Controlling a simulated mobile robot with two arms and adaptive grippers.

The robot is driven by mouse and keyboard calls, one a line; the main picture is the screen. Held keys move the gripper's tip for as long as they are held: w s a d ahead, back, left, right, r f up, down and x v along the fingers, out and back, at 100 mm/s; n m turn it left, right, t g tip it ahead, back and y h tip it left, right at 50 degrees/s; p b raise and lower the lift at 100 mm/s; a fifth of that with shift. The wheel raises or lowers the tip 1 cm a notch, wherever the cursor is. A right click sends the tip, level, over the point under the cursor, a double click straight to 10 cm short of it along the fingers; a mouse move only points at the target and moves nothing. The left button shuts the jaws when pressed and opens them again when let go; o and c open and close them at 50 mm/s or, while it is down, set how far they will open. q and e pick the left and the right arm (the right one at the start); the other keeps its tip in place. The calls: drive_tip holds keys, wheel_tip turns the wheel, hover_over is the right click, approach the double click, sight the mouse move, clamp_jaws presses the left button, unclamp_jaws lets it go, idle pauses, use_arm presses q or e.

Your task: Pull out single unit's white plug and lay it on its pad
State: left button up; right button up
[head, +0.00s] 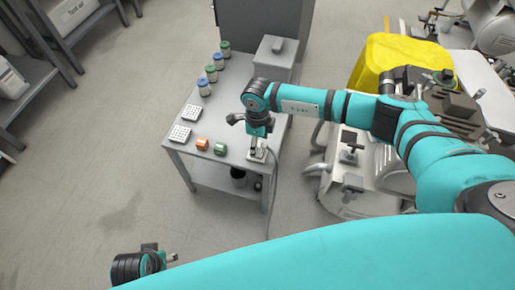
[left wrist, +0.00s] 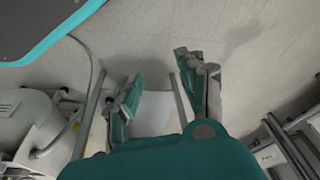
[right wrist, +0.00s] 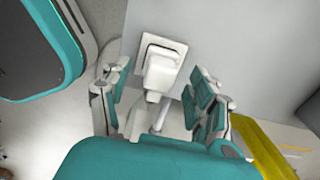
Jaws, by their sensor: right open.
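The white plug (right wrist: 161,72) sits on a pale square plate (right wrist: 180,46) in the right wrist view, with a light cord running down from it. My right gripper (head: 257,141) points down over the near right corner of the grey table. Its fingers (right wrist: 160,103) are open, one on each side of the plug, with gaps showing. In the head view the plug is largely hidden under the gripper. My left gripper (head: 170,257) is low at the bottom left, away from the table; its fingers (left wrist: 163,88) are apart and empty. I cannot tell which surface is the plug's pad.
An orange can (head: 202,144) and a green can (head: 220,149) stand near the front. Several blue and green cans and a grey box (head: 274,58) are at the back. Compressor equipment (head: 350,185) stands right of the table.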

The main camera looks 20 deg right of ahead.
wheel_tip(320, 180, down, 3)
drive_tip(key=shift+b, duration=1.05)
use_arm(q)
drive_tip(key=w+v, duration=0.1)
drive_tip(key=v, duration=0.8)
drive_tip(key=shift+r, duration=0.3)
use_arm(e)
drive_tip(key=shift+f, duration=0.15)
use_arm(q)
drive_tip(key=shift+r+t, duration=0.2)
drive_tip(key=shift+t, duration=0.1)
use_arm(e)
drive_tip(key=shift+c, duration=0.4)
drive_tip(key=c, duration=1.1)
use_arm(q)
drive_tip(key=shift+f, duration=0.15)
use_arm(e)
clamp_jaws()
